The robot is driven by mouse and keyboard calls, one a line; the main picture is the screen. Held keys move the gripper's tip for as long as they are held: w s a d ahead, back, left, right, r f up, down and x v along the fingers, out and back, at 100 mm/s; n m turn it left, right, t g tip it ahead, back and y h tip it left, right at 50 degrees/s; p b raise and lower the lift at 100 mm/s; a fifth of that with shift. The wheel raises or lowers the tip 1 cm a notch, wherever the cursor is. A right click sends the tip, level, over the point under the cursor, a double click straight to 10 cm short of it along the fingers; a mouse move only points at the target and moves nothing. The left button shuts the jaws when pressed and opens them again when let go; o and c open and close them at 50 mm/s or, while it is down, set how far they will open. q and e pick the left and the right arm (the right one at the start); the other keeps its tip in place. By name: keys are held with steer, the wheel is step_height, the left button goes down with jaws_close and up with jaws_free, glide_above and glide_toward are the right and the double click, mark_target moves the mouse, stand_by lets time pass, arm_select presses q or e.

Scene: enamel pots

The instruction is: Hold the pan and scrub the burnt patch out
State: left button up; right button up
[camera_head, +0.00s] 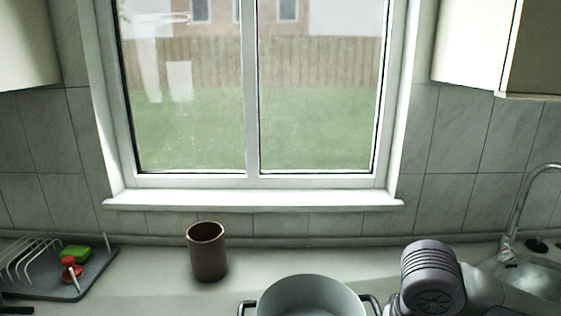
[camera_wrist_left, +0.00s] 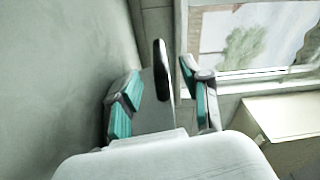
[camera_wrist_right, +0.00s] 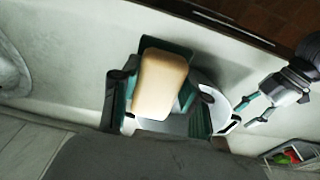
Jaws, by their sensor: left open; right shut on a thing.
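The pan is a grey enamel pot (camera_head: 310,296) with two dark side handles, at the bottom edge of the head view. Its inner floor is cut off, so I see no burnt patch. My right gripper (camera_wrist_right: 163,85) is shut on a tan sponge-like block (camera_wrist_right: 160,84). Part of a pale round rim, probably the pot, shows beyond it. My left gripper (camera_wrist_left: 160,100) is open. A black bar, likely a pot handle (camera_wrist_left: 162,72), lies between or beyond its fingers; I cannot tell which. The left gripper also shows in the right wrist view (camera_wrist_right: 258,110). Neither gripper shows in the head view.
A brown cup (camera_head: 207,252) stands behind the pot to the left. A sink with a tap (camera_head: 513,215) is at the right. The counter left of the pot is clear.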

arm_select(q)
steer(key=shift+w+d+r, duration=0.1)
steer(key=shift+w+d, duration=0.1)
steer(key=shift+w, duration=1.5)
steer(key=shift+w+d, duration=0.15)
steer(key=shift+w, duration=1.5)
steer(key=shift+c, duration=0.2)
jaws_close()
